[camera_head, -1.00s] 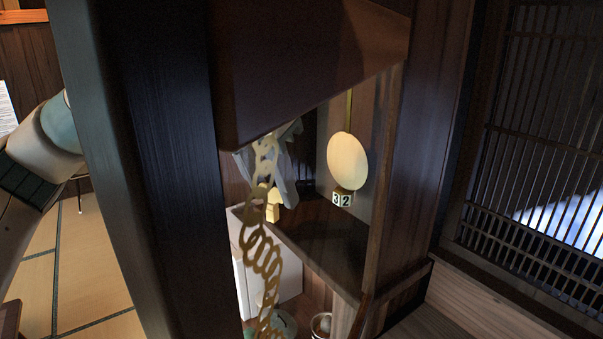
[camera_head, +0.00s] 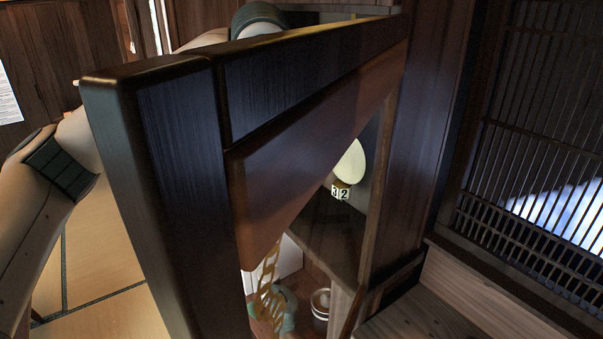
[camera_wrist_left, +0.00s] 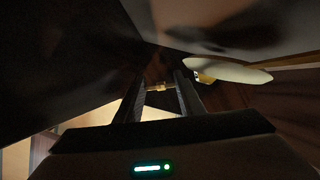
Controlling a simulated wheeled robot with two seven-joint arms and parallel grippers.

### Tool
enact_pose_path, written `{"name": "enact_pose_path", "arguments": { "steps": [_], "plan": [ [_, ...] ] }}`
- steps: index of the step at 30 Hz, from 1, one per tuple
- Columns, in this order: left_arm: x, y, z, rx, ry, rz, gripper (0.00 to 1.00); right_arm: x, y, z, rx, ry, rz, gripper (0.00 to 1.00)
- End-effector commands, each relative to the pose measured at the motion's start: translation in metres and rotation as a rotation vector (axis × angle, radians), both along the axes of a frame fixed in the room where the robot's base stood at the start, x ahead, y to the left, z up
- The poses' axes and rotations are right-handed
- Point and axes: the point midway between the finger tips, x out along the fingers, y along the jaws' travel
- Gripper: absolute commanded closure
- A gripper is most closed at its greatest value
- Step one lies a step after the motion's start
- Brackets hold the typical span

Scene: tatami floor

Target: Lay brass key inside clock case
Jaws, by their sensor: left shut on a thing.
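The clock case is a dark wooden frame (camera_head: 180,150) with a recess behind it. A pale round pendulum disc (camera_head: 350,162) hangs inside over a small "32" block (camera_head: 341,191). The disc also shows in the left wrist view (camera_wrist_left: 235,71). My left arm comes in from the left behind the frame, which hides its gripper in the head view. In the left wrist view my left gripper (camera_wrist_left: 159,88) is shut on a small brass piece, the brass key (camera_wrist_left: 157,87), left of the disc. Most of the key is hidden or too dark to make out. My right gripper is not in view.
Brass fretwork (camera_head: 268,285) hangs at the lower opening. Behind it are a white box (camera_head: 289,258) and a small bucket (camera_head: 320,308). A lattice screen (camera_head: 545,130) stands at right. Tatami floor (camera_head: 105,270) lies open at lower left.

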Motion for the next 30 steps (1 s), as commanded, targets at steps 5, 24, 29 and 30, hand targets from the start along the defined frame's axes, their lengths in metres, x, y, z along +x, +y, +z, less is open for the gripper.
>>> {"name": "enact_pose_path", "arguments": {
  "steps": [5,24,29,30],
  "plan": [
    [0.000,0.001,-0.016,0.001,0.002,0.000,0.86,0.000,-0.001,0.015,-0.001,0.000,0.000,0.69],
    [0.000,0.000,-0.023,0.000,0.000,0.000,0.46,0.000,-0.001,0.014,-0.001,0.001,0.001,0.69],
    [0.000,0.000,-0.023,0.000,0.000,0.000,0.46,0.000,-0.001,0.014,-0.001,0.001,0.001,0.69],
    [0.000,0.000,-0.023,0.000,0.000,0.000,0.46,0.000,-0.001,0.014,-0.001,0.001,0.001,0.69]
  ]
}}
